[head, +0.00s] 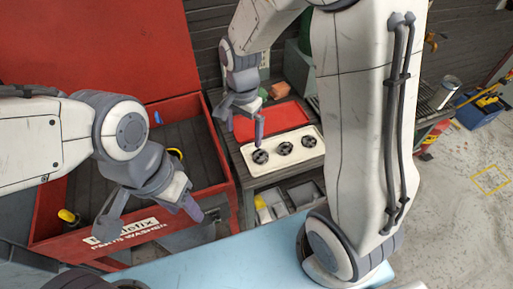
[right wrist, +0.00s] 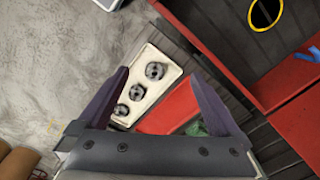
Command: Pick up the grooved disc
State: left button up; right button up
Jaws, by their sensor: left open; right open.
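Three dark, round, disc-like parts sit in a row on a white tray (head: 250,181): a left one (head: 261,156), a middle one (head: 285,148) and a right one (head: 309,141). They look alike; I cannot tell grooves at this size. My right gripper (head: 241,127) is open and empty above the tray's left end. In the right wrist view, the white tray (right wrist: 165,54) lies below the open fingers, with the top disc (right wrist: 155,71) between the fingertips. My left gripper (head: 150,213) is open and empty over the front of the red parts washer.
The red parts washer (head: 212,143) with its raised lid stands left of the tray. A light blue surface (head: 240,262) is in front. My right arm hides part of the bench.

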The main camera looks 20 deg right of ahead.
jog(key=w+d+f+m+b, duration=0.1)
jog(key=w+d+f+m, duration=0.4)
jog(key=d+f+m, duration=0.2)
send_over(261, 152)
jog(key=f, duration=0.5)
jog(key=shift+s+d, duration=0.15)
jog(key=shift+d, duration=0.1)
jog(key=f, duration=0.1)
jog(key=f+p, duration=0.1)
jog(key=f, duration=0.1)
jog(key=a+f, duration=0.1)
jog(key=f, duration=0.1)
jog(key=shift+s+f+p, duration=0.2)
jog(key=shift+s+p, duration=0.1)
jog(key=shift+p, duration=0.05)
jog(key=shift+f, duration=0.3)
pick_arm(q)
jog(key=shift+s, duration=0.1)
pick_arm(e)
jog(key=shift+c, duration=0.3)
grip_shut()
